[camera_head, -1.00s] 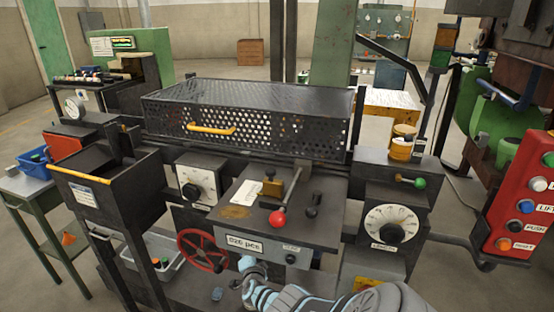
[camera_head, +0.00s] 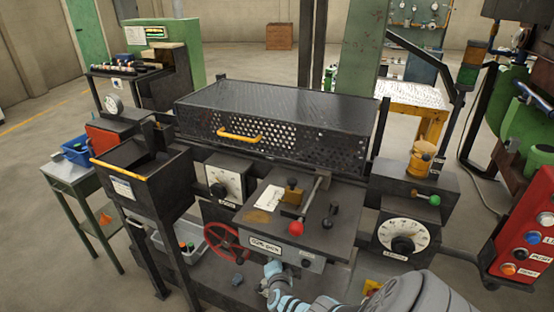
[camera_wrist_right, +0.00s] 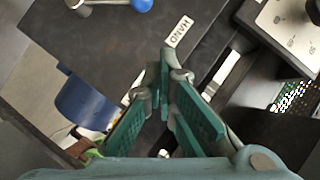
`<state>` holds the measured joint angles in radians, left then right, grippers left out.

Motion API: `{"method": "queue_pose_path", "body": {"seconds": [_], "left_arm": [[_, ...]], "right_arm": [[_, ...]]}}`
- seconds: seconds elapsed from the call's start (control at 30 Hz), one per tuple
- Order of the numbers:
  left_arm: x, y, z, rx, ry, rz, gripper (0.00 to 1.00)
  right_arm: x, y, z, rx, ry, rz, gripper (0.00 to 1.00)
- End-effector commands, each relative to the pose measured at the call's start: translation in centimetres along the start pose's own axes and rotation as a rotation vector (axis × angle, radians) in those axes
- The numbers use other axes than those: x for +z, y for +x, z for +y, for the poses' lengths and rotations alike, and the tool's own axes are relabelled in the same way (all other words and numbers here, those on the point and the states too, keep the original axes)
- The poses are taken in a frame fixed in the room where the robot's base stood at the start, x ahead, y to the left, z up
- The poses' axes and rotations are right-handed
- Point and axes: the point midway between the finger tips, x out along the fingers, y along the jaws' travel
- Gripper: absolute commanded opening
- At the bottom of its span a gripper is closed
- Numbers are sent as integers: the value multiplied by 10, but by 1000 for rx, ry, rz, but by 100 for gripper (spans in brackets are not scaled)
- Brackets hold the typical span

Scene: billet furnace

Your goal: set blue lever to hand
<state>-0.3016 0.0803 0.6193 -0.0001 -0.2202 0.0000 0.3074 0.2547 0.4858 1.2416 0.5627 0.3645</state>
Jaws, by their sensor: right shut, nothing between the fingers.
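The blue lever shows at the top edge of the right wrist view as a blue ball knob (camera_wrist_right: 142,4) on a metal shaft that runs left; part is cut off. A white label reading HAND (camera_wrist_right: 178,31) lies to the right of the knob on the same dark surface. My right gripper (camera_wrist_right: 165,75) is shut and empty, apart from the knob and below the label in that view. In the head view my right gripper (camera_head: 272,278) is low at the machine's front, beneath the grey lever plate (camera_head: 330,240). I cannot make out the blue lever there. My left gripper is not in view.
A red-knobbed lever (camera_head: 296,228) stands on the plate just above my right gripper. A red handwheel (camera_head: 221,240) is to its left and a dial box (camera_head: 402,236) to its right. In the wrist view, a blue curved object (camera_wrist_right: 85,102) lies left of the fingers.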

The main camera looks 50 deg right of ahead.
Motion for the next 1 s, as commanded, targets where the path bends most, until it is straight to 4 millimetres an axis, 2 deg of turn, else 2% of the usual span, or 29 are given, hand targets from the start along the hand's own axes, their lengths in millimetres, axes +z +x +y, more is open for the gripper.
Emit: {"method": "queue_pose_path", "body": {"seconds": [0.03,0.1,0.3,0.9,0.97,1.0], "left_arm": [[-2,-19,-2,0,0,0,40],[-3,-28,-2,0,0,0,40],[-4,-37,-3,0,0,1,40],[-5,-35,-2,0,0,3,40],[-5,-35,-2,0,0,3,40],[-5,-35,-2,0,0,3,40]], "right_arm": [[-5,-14,-9,0,0,-1,0],[-3,-26,-10,0,1,-2,0],[0,-43,-7,0,0,0,0],[1,-42,-5,0,-5,0,0],[8,-43,-4,4,-40,-34,0],[20,-43,-6,-7,-104,-87,0]]}}
